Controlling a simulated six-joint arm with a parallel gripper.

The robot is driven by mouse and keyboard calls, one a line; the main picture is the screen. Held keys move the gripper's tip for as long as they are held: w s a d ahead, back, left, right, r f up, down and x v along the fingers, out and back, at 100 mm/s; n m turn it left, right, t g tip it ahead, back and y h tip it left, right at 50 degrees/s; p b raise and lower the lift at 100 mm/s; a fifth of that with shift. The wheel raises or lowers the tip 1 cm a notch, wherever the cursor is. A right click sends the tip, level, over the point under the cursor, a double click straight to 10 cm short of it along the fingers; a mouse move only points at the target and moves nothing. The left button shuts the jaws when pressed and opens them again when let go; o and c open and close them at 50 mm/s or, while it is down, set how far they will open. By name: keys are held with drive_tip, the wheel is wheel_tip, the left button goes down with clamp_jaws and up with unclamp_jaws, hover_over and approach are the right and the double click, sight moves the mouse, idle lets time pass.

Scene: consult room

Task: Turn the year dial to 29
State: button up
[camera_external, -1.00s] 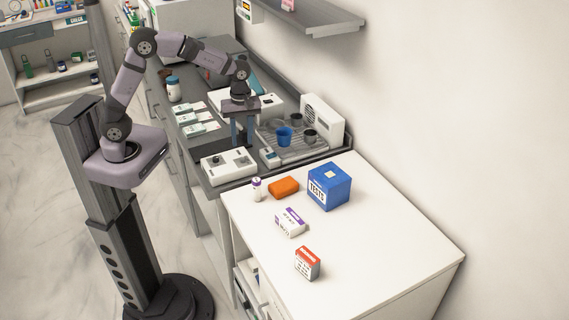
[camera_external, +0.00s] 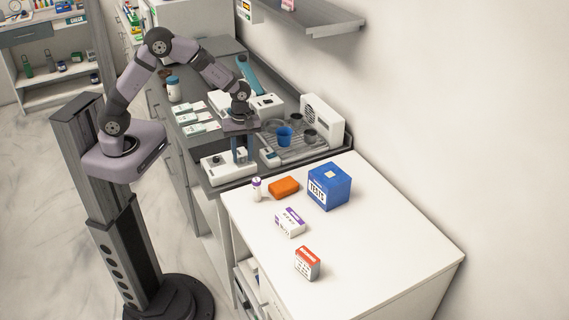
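A white box-shaped device (camera_external: 222,175) sits at the near end of the dark counter. A dark round knob (camera_external: 217,160) shows on the left of its top. The year dial cannot be told apart at this size, and no numbers can be read. My gripper (camera_external: 243,160) points down over the right part of this device. Its two blue-grey fingers look apart, with a narrow gap between them. The fingertips are at or just above the device's top; whether they touch a dial cannot be told. The fingers hide part of the top.
A drying rack (camera_external: 300,150) with a blue cup (camera_external: 284,137) and dark cups stands right of my gripper, beside a white speaker-like unit (camera_external: 323,119). A white bottle (camera_external: 256,189), orange case (camera_external: 284,188) and blue box (camera_external: 329,186) stand on the white table (camera_external: 390,255).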

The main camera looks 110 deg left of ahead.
clamp_jaws()
drive_tip(key=shift+m, duration=0.4)
drive_tip(key=m, duration=0.3)
drive_tip(key=shift+m, duration=0.3)
drive_tip(key=m, duration=0.3)
drive_tip(key=shift+m, duration=0.3)
drive_tip(key=m, duration=0.4)
drive_tip(key=shift+r+m, duration=0.1)
drive_tip(key=shift+m, duration=0.2)
drive_tip(key=shift+m+y, duration=0.3)
drive_tip(key=shift+m, duration=1.6)
